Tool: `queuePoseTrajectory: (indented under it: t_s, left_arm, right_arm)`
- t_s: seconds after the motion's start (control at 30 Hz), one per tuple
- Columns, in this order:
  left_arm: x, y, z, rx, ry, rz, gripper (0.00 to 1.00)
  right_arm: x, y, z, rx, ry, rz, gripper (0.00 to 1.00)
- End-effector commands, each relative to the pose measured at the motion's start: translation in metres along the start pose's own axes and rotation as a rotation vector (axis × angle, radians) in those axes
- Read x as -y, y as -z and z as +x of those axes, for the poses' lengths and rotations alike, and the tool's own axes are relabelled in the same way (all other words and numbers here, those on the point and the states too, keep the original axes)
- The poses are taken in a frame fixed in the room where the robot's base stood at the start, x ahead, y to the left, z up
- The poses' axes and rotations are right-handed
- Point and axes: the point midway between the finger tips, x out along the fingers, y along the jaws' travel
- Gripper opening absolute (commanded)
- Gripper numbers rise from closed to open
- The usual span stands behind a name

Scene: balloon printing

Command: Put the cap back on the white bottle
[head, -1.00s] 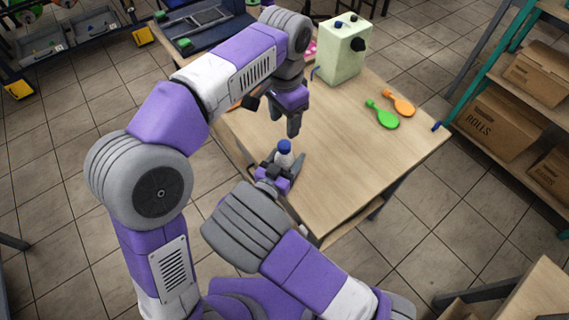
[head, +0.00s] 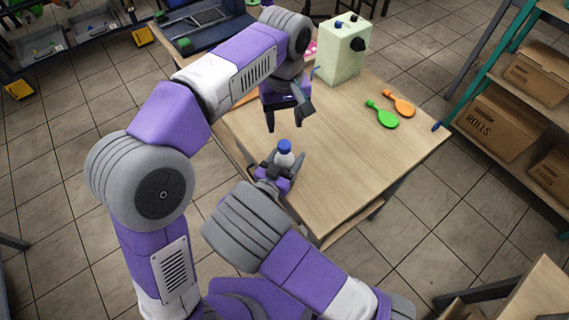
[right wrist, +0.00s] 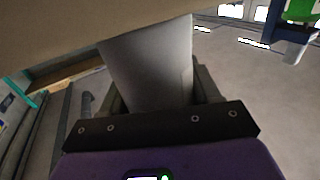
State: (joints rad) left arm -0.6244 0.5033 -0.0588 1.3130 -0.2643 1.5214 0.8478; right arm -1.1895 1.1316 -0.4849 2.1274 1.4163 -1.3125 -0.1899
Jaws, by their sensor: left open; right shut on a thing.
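The white bottle (head: 284,159) stands upright at the near left part of the table, held in my right gripper (head: 284,165), which is shut on it. The blue cap (head: 285,146) sits on top of the bottle; whether it is fully seated I cannot tell. My left gripper (head: 285,126) is open and empty above the cap, apart from it, fingers pointing down. In the right wrist view the white bottle body (right wrist: 150,70) is between the fingers; the cap is out of that view.
The wooden table (head: 350,165) is clear to the right of the bottle. A pale green machine (head: 341,52) stands at the back. Shelves with boxes (head: 497,122) stand beyond the table.

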Motion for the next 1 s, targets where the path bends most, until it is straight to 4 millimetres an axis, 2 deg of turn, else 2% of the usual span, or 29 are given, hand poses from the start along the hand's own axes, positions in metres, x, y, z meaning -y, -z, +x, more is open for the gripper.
queuePoseTrajectory:
  t_s: [0.27,0.7,1.0]
  left_arm:
    - [0.0,0.0,0.007,0.0,0.001,0.002,0.55]
    - [0.001,0.0,0.069,0.001,0.002,0.002,0.55]
    - [0.0,0.0,0.08,-0.001,0.0,0.002,0.55]
  right_arm:
    - [0.0,0.0,0.0,0.0,0.0,0.0,0.0]
    - [0.0,0.0,0.0,0.0,0.0,0.0,0.0]
    - [0.0,0.0,0.0,0.0,0.0,0.0,0.0]
